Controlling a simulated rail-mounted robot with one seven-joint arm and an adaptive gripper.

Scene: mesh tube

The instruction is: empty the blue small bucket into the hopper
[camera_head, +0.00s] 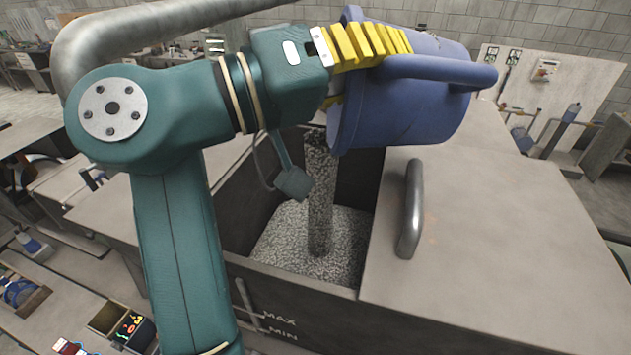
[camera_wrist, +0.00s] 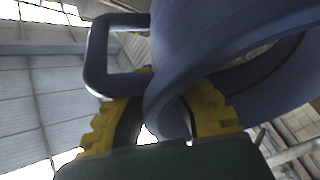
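The blue small bucket (camera_head: 415,115) is tipped over the open hopper (camera_head: 265,290), its mouth turned left and downward. A column of grey granules (camera_head: 320,200) falls from it into the hopper, where a granule heap (camera_head: 285,240) covers the visible bottom. My gripper (camera_head: 370,45) is shut on the bucket at its rim, with ribbed yellow fingers. In the wrist view, the fingers of my gripper (camera_wrist: 165,115) lie either side of the wall of the bucket (camera_wrist: 210,45), and its handle (camera_wrist: 97,60) stands out at upper left. The bucket's inside is mostly hidden.
A flat cover with a metal handle (camera_head: 411,210) lies right of the hopper opening. MAX and MIN marks (camera_head: 280,318) are on the hopper front. A small grey paddle-like part (camera_head: 292,183) hangs under my wrist. Benches with tools stand around.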

